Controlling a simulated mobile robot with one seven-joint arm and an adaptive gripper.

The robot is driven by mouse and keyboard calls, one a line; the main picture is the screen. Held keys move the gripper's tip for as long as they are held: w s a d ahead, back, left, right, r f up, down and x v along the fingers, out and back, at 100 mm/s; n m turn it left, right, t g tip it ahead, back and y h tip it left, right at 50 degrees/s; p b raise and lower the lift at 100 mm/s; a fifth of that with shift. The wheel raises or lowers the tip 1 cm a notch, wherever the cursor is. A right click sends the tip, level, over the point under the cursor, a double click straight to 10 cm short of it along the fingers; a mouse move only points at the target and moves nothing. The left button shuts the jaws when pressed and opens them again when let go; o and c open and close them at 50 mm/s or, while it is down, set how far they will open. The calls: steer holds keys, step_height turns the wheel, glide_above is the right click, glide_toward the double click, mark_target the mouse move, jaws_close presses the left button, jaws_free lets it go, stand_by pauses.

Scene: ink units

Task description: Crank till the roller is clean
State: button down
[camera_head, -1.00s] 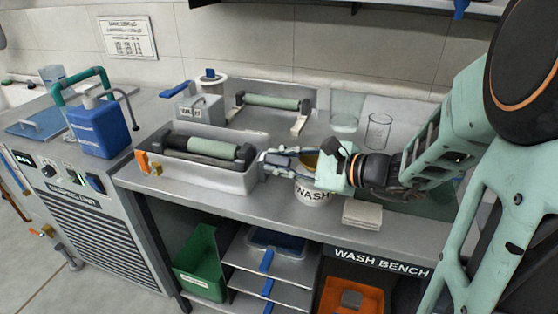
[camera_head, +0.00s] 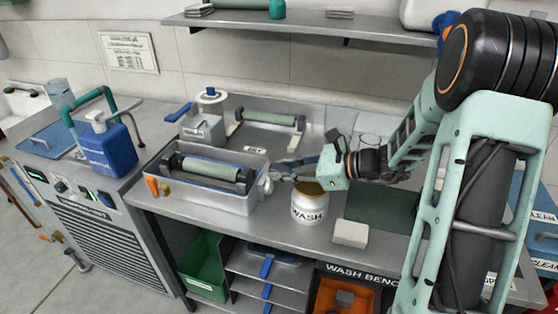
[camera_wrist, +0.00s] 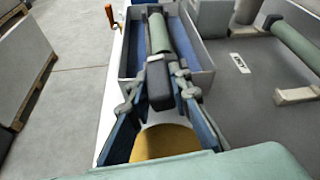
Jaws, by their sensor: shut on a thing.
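The pale green roller (camera_head: 210,168) with dark ends lies along the grey wash tray (camera_head: 222,200) on the bench. In the wrist view the roller (camera_wrist: 159,35) runs away from me inside the tray. My gripper (camera_head: 270,172) is at the tray's right end, its fingers (camera_wrist: 160,100) on both sides of a dark block at the roller's near end. It is shut on what appears to be the crank handle (camera_wrist: 160,85), mostly hidden in the head view. I cannot tell how clean the roller is.
The white WASH jar (camera_head: 309,208) stands under my gripper. A second roller (camera_head: 268,118) lies behind the tray. A blue jug (camera_head: 108,148) is at left. Pale pads (camera_head: 350,233) lie at the front right. A shelf (camera_head: 300,22) hangs above.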

steer(key=w+d+f+m+g+y+p, duration=0.1)
steer(key=w+d+m+g+p, duration=0.2)
steer(key=w+m+p, duration=0.3)
steer(key=shift+w+f+g+y+p, duration=0.3)
steer(key=shift+w+g+y+p, duration=0.1)
steer(key=shift+p, duration=0.3)
steer(key=shift+w+d+f, duration=0.1)
steer(key=shift+f, duration=0.05)
steer(key=c, duration=1.8)
jaws_free()
steer(key=shift+w+f, duration=0.1)
steer(key=shift+o, duration=0.2)
steer(key=v, duration=1.2)
